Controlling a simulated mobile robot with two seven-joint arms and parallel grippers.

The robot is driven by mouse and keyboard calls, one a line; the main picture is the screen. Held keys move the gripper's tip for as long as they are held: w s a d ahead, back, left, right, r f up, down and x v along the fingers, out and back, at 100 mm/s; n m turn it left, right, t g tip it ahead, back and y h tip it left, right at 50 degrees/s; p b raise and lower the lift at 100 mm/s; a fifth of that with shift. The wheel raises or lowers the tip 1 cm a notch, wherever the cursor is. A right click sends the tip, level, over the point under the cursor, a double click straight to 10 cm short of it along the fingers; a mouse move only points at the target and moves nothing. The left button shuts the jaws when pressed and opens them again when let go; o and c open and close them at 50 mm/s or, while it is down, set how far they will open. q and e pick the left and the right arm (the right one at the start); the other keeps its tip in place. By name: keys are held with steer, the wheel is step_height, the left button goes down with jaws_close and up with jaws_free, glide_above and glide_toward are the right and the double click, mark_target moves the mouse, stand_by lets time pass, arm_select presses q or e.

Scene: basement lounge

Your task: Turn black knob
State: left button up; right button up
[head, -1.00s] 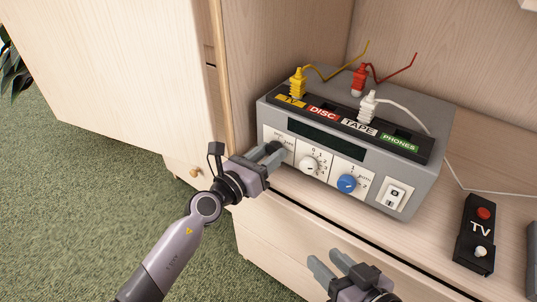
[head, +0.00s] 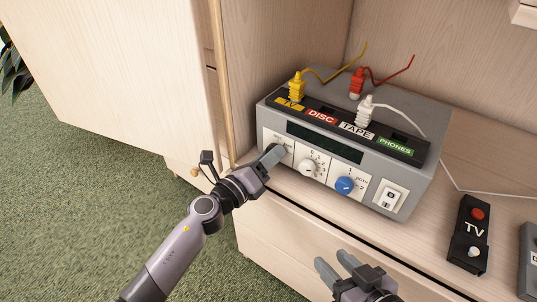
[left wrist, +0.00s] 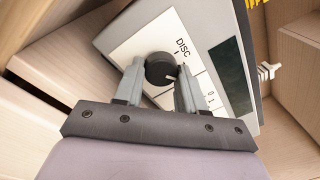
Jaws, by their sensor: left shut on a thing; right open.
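The black knob (left wrist: 160,69) sits on the left white panel of the grey audio unit (head: 408,179). In the left wrist view it lies between the two fingers of my left gripper (left wrist: 157,85), and its white mark points to the lower right. My left gripper in the head view (head: 268,160) is shut on the knob and mostly hides it there. A DISC label shows above the knob in the wrist view. My right gripper (head: 333,268) is open and empty in front of the shelf, below the unit.
A white knob (head: 309,167), a blue knob (head: 345,185) and a switch (head: 390,198) sit to the right on the same front. Yellow (head: 296,86), red (head: 356,82) and white (head: 365,108) plugs stand on top. A black TV box (head: 469,236) lies on the shelf at right.

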arm_select(q)
steer(key=shift+s+f+n, duration=0.1)
steer(key=shift+n, duration=0.9)
arm_select(e)
steer(key=shift+d+r, duration=0.1)
steer(key=shift+d, duration=0.15)
arm_select(q)
steer(key=o, duration=1.1)
steer(key=shift+c, duration=0.2)
arm_select(e)
steer(key=shift+a, duration=0.1)
arm_select(q)
steer(key=shift+s+a+p, duration=0.3)
steer(key=shift+p, duration=0.05)
steer(key=p+v, duration=0.1)
steer(key=v, duration=0.5)
steer(key=shift+s, duration=0.2)
arm_select(e)
steer(key=shift+s+d+r+n+h, duration=0.1)
steer(key=shift+s+d+n+h, duration=0.2)
steer(key=shift+d+h, duration=0.25)
